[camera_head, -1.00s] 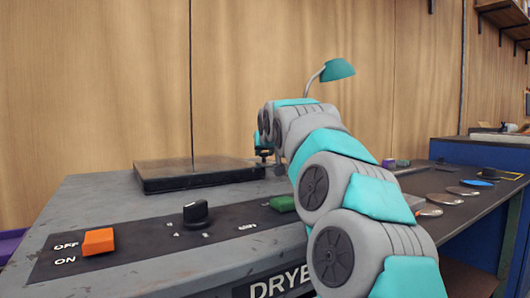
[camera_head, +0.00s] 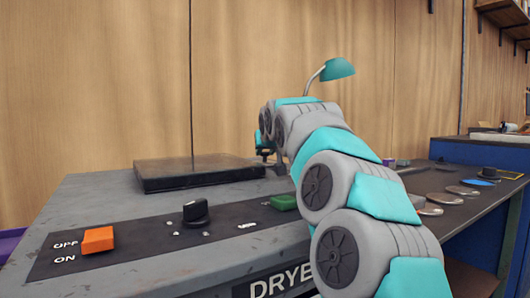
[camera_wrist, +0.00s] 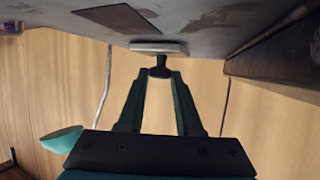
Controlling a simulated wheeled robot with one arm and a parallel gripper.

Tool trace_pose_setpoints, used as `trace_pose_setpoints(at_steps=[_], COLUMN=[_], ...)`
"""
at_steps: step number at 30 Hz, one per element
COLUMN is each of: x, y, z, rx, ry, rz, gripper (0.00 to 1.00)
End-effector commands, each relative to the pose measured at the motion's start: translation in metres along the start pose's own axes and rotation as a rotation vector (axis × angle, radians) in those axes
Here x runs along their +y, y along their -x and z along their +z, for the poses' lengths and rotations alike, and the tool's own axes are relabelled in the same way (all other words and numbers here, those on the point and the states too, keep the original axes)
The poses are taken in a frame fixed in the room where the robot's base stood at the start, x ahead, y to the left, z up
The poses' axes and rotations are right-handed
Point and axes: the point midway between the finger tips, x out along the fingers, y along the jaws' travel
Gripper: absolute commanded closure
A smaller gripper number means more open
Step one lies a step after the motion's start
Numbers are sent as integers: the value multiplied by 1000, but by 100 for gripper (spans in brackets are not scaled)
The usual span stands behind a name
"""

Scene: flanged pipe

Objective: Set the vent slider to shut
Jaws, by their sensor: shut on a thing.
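A small dark knob (camera_wrist: 160,66) on a pale oblong base (camera_wrist: 158,47) sits on the grey machine top in the wrist view, and appears to be the vent slider's handle. My gripper (camera_wrist: 161,76) has its two dark green fingers on either side of this knob and is shut on it. In the head view my gripper (camera_head: 267,150) is small and partly hidden behind my arm, above the far part of the machine top (camera_head: 110,192). The slider and its markings are not clear in that view.
A flat dark slab (camera_head: 198,173) lies on the machine top left of my gripper. The front panel carries an orange switch (camera_head: 98,240), a black dial (camera_head: 195,213) and a green button (camera_head: 284,202). A teal lamp (camera_head: 338,69) stands behind. Several discs lie at right.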

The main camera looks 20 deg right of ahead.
Motion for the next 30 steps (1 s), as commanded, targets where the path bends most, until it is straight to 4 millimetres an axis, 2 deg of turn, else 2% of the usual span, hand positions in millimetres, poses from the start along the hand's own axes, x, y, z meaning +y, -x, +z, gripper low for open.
trace_pose_setpoints(at_steps=[13, 17, 24, 25, 30], x=[27, 30, 30, 30, 30], y=[60, 68, 68, 68, 68], z=[25, 28, 28, 28, 28], rx=[4, 2, -1, -1, -1], ry=[-1, 0, 0, 0, 0], rz=[1, 1, 1, 1, 1], gripper=[100, 100, 100, 65, 46])
